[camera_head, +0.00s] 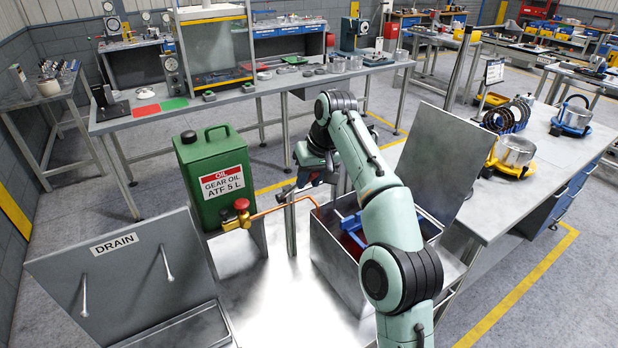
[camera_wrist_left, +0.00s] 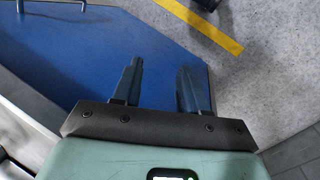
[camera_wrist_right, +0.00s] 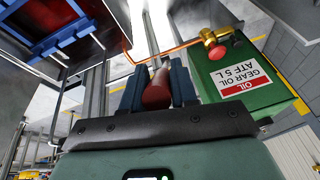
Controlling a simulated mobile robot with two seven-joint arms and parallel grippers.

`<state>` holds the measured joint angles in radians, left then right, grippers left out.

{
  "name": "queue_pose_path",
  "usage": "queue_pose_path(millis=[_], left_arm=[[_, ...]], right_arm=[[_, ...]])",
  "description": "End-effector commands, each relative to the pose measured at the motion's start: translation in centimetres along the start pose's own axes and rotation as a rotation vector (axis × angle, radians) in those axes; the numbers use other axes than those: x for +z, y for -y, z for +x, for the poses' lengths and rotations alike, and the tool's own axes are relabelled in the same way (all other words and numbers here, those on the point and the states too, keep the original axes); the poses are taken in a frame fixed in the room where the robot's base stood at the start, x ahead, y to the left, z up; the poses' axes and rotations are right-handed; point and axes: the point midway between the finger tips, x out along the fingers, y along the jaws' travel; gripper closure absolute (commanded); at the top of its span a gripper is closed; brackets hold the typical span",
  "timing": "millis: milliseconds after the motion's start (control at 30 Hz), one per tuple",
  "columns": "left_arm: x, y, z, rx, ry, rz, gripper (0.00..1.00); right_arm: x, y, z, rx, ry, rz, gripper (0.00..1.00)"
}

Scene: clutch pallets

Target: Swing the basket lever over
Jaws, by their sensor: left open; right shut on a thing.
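A grey post (camera_head: 290,225) stands just below the gripper. The blue basket (camera_head: 347,224) is inside the tank, partly hidden by my right arm; its blue frame and red inside show in the right wrist view (camera_wrist_right: 57,40). My left gripper (camera_wrist_left: 160,85) is open and empty, over a blue panel; the head view does not show it.
A green oil can (camera_head: 215,178) with a brass valve, red knob and copper pipe (camera_head: 285,206) stands left of the tank. The tank's lid (camera_head: 445,160) stands open. A bench (camera_head: 520,180) with parts is at the right.

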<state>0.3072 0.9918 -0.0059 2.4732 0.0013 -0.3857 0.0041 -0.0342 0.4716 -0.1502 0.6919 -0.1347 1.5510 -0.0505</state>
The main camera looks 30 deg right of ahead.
Motion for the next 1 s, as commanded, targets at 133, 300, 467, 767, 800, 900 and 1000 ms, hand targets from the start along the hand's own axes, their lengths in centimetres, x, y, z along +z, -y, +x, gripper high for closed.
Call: queue_pose_path(millis=[133, 300, 467, 767, 800, 900, 1000], left_arm=[[-0.1, -0.1, -0.1, 0.001, -0.001, 0.001, 0.57], [-0.1, -0.1, -0.1, 0.001, -0.002, 0.001, 0.57], [-0.1, -0.1, -0.1, 0.001, -0.002, 0.001, 0.57], [-0.1, -0.1, -0.1, 0.0, -0.001, 0.0, 0.57], [-0.1, -0.1, -0.1, 0.0, -0.001, 0.0, 0.57], [-0.1, -0.1, -0.1, 0.0, -0.001, 0.0, 0.57], [-0.1, -0.1, -0.1, 0.0, -0.001, 0.0, 0.57]], right_arm=[[-0.4, 0.1, -0.5, -0.002, -0.02, -0.001, 1.0], [-0.4, 0.1, -0.5, -0.002, -0.022, -0.001, 0.52], [-0.3, 0.1, -0.4, -0.002, -0.017, -0.001, 0.52], [-0.4, 0.1, -1.2, -0.001, -0.016, -0.001, 0.52], [-0.4, 0.1, -1.6, -0.001, -0.018, -0.001, 0.52], [-0.5, 0.1, -2.4, -0.001, -0.018, -0.001, 0.52], [-0.5, 0.1, -3.3, -0.002, -0.02, -0.001, 0.52]])
